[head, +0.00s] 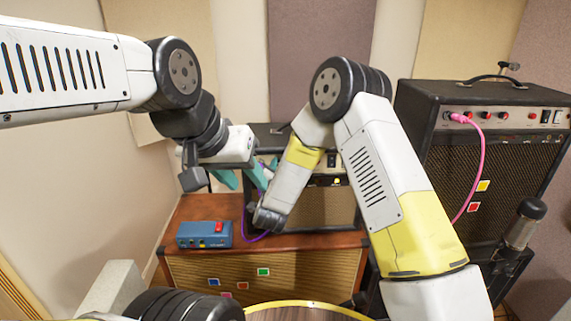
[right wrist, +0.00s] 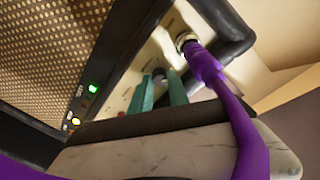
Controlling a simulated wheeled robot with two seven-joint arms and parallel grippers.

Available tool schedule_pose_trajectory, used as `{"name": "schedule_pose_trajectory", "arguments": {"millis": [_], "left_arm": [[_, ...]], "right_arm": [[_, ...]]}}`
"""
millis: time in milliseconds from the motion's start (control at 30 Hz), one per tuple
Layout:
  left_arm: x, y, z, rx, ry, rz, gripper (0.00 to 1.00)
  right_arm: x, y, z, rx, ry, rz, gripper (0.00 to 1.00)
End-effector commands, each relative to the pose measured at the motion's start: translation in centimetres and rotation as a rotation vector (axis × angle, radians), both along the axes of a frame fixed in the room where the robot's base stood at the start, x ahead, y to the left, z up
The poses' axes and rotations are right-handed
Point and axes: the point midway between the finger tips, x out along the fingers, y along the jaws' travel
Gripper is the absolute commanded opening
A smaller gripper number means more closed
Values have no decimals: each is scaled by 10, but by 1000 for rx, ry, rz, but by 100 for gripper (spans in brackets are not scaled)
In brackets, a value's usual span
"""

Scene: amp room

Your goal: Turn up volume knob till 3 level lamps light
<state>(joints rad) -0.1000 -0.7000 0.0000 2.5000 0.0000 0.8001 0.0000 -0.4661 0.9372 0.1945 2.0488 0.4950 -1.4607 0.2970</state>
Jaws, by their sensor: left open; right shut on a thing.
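The small amp (head: 318,207) stands on a wooden cabinet in the middle of the head view. In the right wrist view, its pale panel (right wrist: 130,98) runs diagonally. My right gripper (right wrist: 161,92) has its teal fingers on either side of a small grey knob (right wrist: 159,75) and is shut on it. My right arm hides most of this in the head view. A green lamp (right wrist: 93,88) glows, and a yellowish light (right wrist: 75,121) shows below it; I cannot make out any other lamp. My left gripper (head: 241,181) is open, apart from the knob, in front of the amp's left side.
A purple cable (right wrist: 207,68) is plugged in beside the knob and hangs close to my right gripper. A blue pedal box (head: 204,235) sits on the wooden cabinet (head: 300,280). A large black amp (head: 520,160) with a pink cable (head: 481,165) and a microphone (head: 524,222) stand right.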

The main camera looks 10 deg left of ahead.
Motion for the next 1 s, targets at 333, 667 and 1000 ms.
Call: {"name": "schedule_pose_trajectory", "arguments": {"millis": [333,667,1000], "left_arm": [[0,0,0,0,0,0,43],[0,0,0,0,0,0,43],[0,0,0,0,0,0,43]], "right_arm": [[0,0,0,-1,-1,-1,43],[0,0,0,-91,-19,20,43],[0,-3,0,-649,-134,137,43]]}}
